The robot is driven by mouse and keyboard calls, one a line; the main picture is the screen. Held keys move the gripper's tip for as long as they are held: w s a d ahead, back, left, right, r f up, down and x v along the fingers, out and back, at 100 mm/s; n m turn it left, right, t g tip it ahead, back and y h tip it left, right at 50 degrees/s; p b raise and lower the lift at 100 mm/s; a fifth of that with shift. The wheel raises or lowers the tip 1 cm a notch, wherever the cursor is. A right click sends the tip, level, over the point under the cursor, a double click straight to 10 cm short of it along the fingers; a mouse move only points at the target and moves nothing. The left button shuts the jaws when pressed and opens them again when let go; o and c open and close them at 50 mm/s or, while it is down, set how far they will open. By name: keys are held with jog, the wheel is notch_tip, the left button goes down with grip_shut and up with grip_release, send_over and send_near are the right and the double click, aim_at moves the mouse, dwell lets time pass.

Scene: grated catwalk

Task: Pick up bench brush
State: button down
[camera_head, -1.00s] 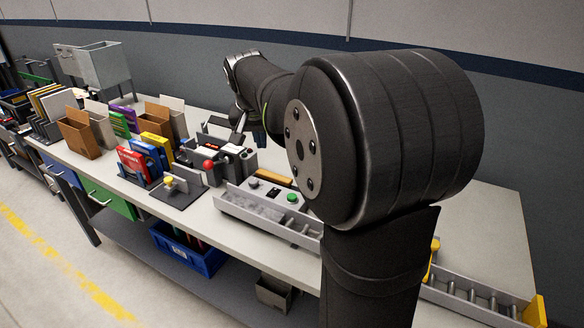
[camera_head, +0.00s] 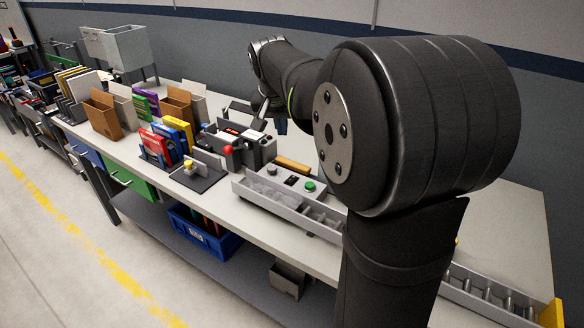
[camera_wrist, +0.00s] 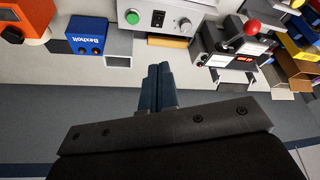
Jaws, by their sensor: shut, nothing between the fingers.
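I cannot make out the bench brush for certain. A tan, wood-coloured strip (camera_head: 292,163) lies along the back of a grey control box and may be part of it. The strip also shows in the wrist view (camera_wrist: 168,42), beyond my fingertips and apart from them. My gripper (camera_wrist: 158,70) is shut and empty, its dark blue fingers together over the bench. In the head view only a small blue part of my gripper (camera_head: 281,126) shows below the arm.
The control box (camera_head: 284,184) with a green button stands near the bench front. A red-knobbed device (camera_head: 240,145), books (camera_head: 165,142) and cardboard holders (camera_head: 103,115) crowd the left. In the wrist view, a blue box (camera_wrist: 86,34) stands beside an orange device (camera_wrist: 25,18).

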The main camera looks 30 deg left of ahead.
jog(key=c, duration=1.3)
grip_release()
jog(key=n+g+h, duration=0.2)
jog(key=n+g, duration=0.2)
jog(key=n, duration=0.9)
send_over(292, 163)
notch_tip(292, 163, down, 9)
notch_tip(292, 163, down, 17)
jog(key=shift+f, duration=0.1)
